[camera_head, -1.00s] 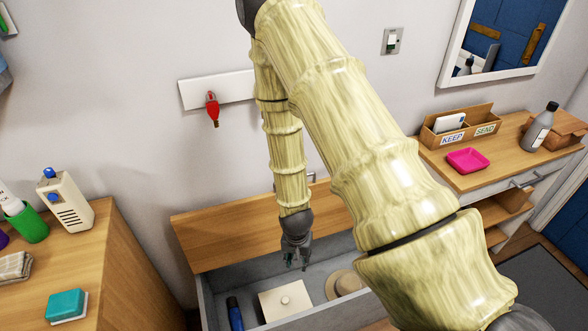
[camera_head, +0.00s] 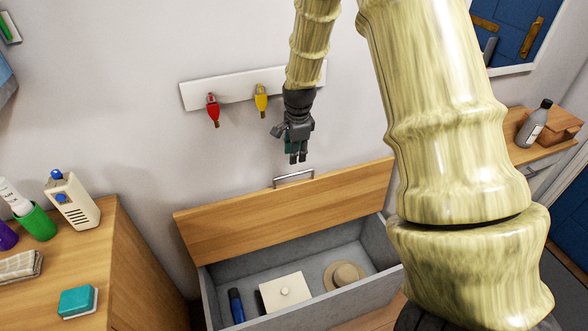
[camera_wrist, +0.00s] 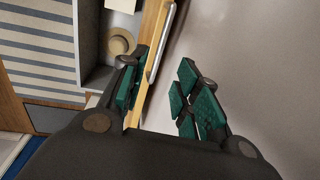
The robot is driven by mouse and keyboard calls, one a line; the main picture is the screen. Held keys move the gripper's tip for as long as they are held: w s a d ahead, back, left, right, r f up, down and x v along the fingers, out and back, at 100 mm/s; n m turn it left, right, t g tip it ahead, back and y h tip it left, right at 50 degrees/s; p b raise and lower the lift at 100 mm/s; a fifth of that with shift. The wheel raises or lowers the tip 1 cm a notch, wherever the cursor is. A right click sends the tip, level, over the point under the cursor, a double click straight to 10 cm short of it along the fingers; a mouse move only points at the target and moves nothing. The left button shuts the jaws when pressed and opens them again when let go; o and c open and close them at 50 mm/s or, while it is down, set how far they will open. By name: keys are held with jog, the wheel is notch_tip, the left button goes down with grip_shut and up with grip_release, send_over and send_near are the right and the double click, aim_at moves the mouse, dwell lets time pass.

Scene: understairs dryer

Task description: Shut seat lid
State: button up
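The seat lid (camera_head: 285,212) is a wooden board standing open and tilted up at the back of the grey storage box, near the wall. A metal handle (camera_head: 293,178) is at its upper edge. My gripper (camera_head: 297,160) points down just above the handle, and I see no clear contact. In the wrist view my gripper (camera_wrist: 165,92) has its green-padded fingers apart, with a gap between them. The lid's edge (camera_wrist: 152,25) and the handle (camera_wrist: 162,42) run into view near the left finger, which covers part of the lid.
The open box (camera_head: 208,292) holds a blue bottle (camera_head: 236,306), a white lidded box (camera_head: 284,291) and a hat (camera_head: 344,274). Red (camera_head: 213,110) and yellow (camera_head: 261,98) items hang on a wall rail. A wooden cabinet (camera_head: 135,262) stands at left. My arm hides much of the right side.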

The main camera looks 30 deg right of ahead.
aim_at(294, 174)
jog(key=shift+w+d+f+p, duration=0.1)
jog(key=shift+w+f+p, duration=0.15)
jog(key=shift+f, duration=1.25)
jog(key=shift+w+a+f+p, duration=0.1)
jog(key=shift+f+p, duration=0.2)
jog(key=shift+f, duration=1.25)
jog(key=shift+w+d+f+p, duration=0.1)
jog(key=shift+w+f+p, duration=0.15)
jog(key=shift+f, duration=1.25)
grip_shut()
